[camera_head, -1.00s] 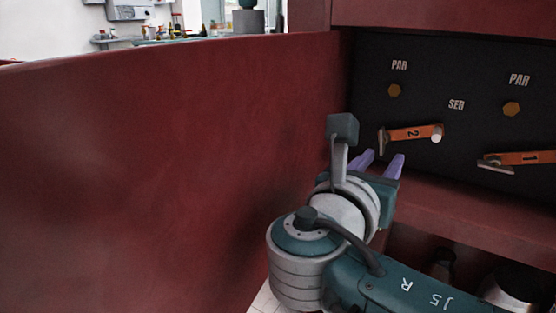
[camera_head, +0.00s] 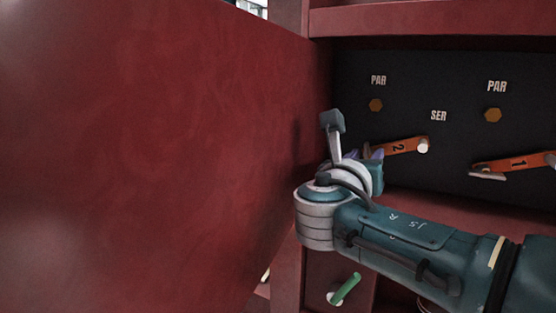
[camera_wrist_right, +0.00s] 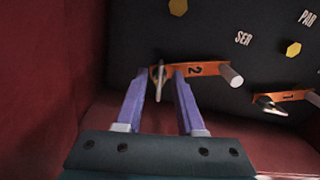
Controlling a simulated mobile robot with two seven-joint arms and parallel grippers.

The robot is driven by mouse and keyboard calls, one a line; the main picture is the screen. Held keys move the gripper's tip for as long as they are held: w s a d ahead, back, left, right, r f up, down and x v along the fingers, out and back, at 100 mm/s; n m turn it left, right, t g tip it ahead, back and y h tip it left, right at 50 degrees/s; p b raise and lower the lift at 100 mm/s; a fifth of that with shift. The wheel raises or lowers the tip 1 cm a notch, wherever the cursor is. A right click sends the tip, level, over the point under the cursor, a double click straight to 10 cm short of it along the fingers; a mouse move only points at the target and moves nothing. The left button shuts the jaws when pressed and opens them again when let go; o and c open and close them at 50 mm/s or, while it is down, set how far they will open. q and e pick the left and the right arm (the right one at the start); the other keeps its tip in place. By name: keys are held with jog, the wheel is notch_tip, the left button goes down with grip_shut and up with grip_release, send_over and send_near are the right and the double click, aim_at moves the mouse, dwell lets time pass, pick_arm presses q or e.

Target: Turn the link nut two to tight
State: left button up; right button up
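Orange link 2 (camera_head: 402,146) sits on the dark panel, with a white cylindrical post (camera_head: 422,147) at its right end. It also shows in the right wrist view (camera_wrist_right: 205,69). Its nut, a pale flat wing nut (camera_wrist_right: 159,82), is at the link's left end; in the head view my gripper hides it. My right gripper (camera_wrist_right: 160,74) is open, its two purple fingers on either side of the nut with visible gaps. Whether the tips reach past it in depth is hard to tell. In the head view the right gripper (camera_head: 371,153) is at the link's left end. My left gripper is not in view.
Orange link 1 (camera_head: 518,163) with its own nut (camera_head: 488,175) lies to the right. A large red door (camera_head: 150,150) stands close on the left. A green handle (camera_head: 344,289) is below.

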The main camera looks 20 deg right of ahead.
grip_shut()
